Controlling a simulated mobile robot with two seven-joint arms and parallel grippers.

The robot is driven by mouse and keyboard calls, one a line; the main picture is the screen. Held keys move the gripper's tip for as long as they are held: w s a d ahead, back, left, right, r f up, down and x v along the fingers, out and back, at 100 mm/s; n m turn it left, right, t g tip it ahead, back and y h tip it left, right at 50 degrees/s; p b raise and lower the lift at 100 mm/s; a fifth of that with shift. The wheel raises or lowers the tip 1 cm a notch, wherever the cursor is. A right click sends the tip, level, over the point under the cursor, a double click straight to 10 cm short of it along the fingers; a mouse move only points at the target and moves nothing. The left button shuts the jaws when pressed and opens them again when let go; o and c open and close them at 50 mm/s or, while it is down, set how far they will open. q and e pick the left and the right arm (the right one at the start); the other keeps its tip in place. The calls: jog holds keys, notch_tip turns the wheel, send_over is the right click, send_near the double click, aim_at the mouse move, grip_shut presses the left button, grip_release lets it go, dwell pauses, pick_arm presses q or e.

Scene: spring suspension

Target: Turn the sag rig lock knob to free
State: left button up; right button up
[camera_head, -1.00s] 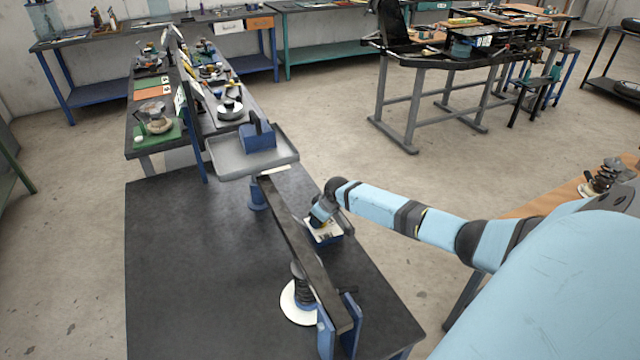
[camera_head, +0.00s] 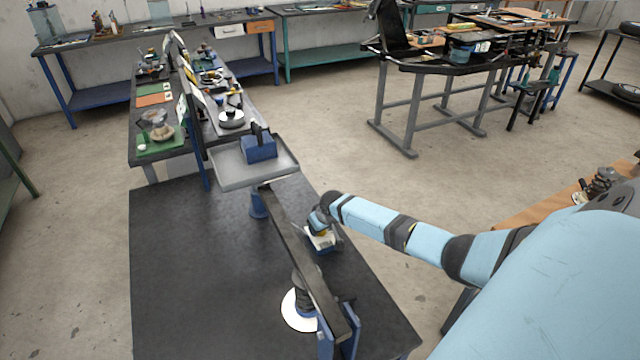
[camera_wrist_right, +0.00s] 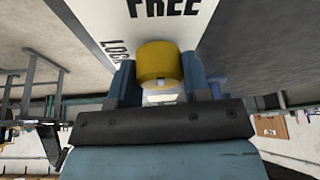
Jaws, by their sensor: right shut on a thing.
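The sag rig lock knob is a yellow cylinder (camera_wrist_right: 158,64) in front of a white label plate (camera_wrist_right: 110,22). The plate reads FREE at the top, with a partly covered word beginning LOC to the left of the knob. My right gripper (camera_wrist_right: 158,82) is shut on the knob, one blue finger on each side. In the head view my right gripper (camera_head: 318,222) is at the small label box (camera_head: 322,241) beside the rig's long dark beam (camera_head: 305,260). The knob's pointer direction cannot be told. My left gripper is not in view.
The beam runs along the dark bench (camera_head: 200,270), above a black spring on a white disc (camera_head: 292,312). A grey tray (camera_head: 228,172) with a blue block (camera_head: 259,148) is at the beam's far end. The bench's left side is clear.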

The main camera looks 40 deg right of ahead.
jog(key=o, duration=0.9)
jog(key=v, duration=1.4)
jog(key=shift+f, duration=0.1)
